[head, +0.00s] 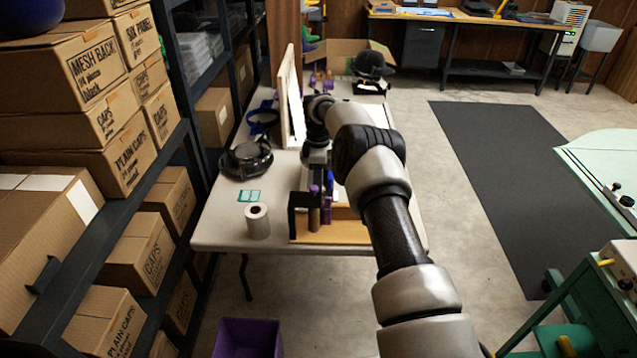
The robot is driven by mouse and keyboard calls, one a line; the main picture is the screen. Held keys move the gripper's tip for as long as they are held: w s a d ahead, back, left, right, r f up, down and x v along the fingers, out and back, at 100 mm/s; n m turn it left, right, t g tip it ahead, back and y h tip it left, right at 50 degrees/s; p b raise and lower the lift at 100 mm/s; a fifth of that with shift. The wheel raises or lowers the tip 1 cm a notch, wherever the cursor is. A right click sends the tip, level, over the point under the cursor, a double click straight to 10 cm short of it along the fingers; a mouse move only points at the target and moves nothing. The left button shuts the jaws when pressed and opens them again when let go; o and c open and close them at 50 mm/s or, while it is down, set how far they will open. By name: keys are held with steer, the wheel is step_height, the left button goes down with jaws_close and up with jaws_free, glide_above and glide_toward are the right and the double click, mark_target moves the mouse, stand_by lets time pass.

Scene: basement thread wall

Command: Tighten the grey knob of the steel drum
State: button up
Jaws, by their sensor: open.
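I cannot make out a steel drum or its grey knob for certain in the head view. A small fixture with a wooden base (330,233) and black and purple upright parts stands at the near end of the white table (215,225), and my arm covers part of it. My gripper (316,158) is over the table, above and behind this fixture. It is open, though its fingers are small and dark here. No object shows between them, and I cannot tell whether it touches anything.
An upright pale board (291,105) stands behind. Shelves of cardboard boxes (75,70) line the left. A dark mat (510,170) lies on the right floor.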

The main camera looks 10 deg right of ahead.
steer(key=shift+c, duration=0.5)
steer(key=c, duration=1)
steer(key=shift+o, duration=0.2)
steer(key=shift+m, duration=0.4)
steer(key=m+b, duration=0.1)
steer(key=m, duration=0.3)
steer(key=shift+w+m, duration=0.1)
steer(key=shift+m, duration=0.2)
steer(key=m, duration=0.5)
steer(key=shift+d+m+b, duration=0.15)
steer(key=shift+m+b, duration=0.15)
steer(key=shift+b, duration=0.1)
steer(key=o, duration=1.1)
steer(key=shift+w, duration=0.1)
steer(key=shift+c, duration=0.2)
